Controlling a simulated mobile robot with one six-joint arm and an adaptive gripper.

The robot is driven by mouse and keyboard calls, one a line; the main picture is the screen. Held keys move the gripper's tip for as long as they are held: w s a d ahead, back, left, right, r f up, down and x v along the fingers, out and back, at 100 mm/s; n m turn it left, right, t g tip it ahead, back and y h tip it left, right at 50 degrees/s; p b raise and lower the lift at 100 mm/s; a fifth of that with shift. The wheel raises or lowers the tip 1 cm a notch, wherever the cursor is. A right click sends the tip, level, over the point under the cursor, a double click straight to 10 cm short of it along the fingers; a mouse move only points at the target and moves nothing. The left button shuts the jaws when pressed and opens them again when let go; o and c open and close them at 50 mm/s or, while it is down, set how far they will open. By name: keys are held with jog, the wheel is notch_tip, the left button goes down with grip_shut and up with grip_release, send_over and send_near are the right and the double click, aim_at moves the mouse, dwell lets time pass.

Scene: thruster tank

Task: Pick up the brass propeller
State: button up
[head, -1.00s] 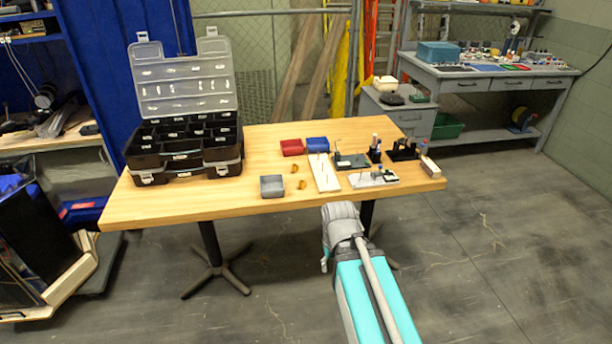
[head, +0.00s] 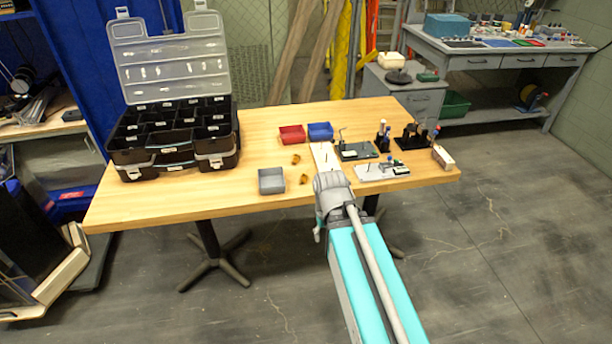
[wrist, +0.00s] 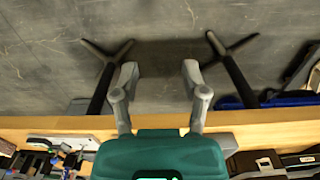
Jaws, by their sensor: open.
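Two small brass-coloured pieces lie on the wooden table in the head view, a rear one (head: 296,159) and a front one (head: 304,179). They are too small to tell which is the brass propeller, or whether both are. My gripper (wrist: 157,75) shows in the wrist view with its two grey fingers wide apart and nothing between them. Behind the fingers are the floor and the table legs, and the table edge crosses below the fingertips. No brass piece is visible in the wrist view. In the head view my grey wrist is at the table's front edge, right of the brass pieces.
The wooden table (head: 150,205) holds a grey bin (head: 271,181) left of the brass pieces. Red (head: 291,134) and blue (head: 320,131) bins stand behind. A white board (head: 323,155), partly hidden by my arm, and several fixtures stand right. A black organizer (head: 175,145) stands left.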

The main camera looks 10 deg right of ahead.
jog(key=shift+a, duration=0.1)
jog(key=shift+o, duration=0.8)
notch_tip(320, 180, up, 11)
jog(key=m+p, duration=1.1)
jog(key=m, duration=0.4)
send_over(304, 175)
jog(key=shift+s+a+f, duration=0.1)
jog(key=shift+s+f, duration=0.1)
jog(key=shift+s, duration=0.1)
jog(key=shift+f+b, duration=0.2)
jog(key=shift+b, duration=0.2)
notch_tip(304, 175, down, 8)
jog(key=b, duration=0.8)
jog(key=shift+f, duration=0.15)
jog(key=shift+f, duration=0.1)
jog(key=shift+w+f+b, duration=0.1)
jog(key=shift+f+b, duration=2.4)
jog(key=shift+b, duration=0.25)
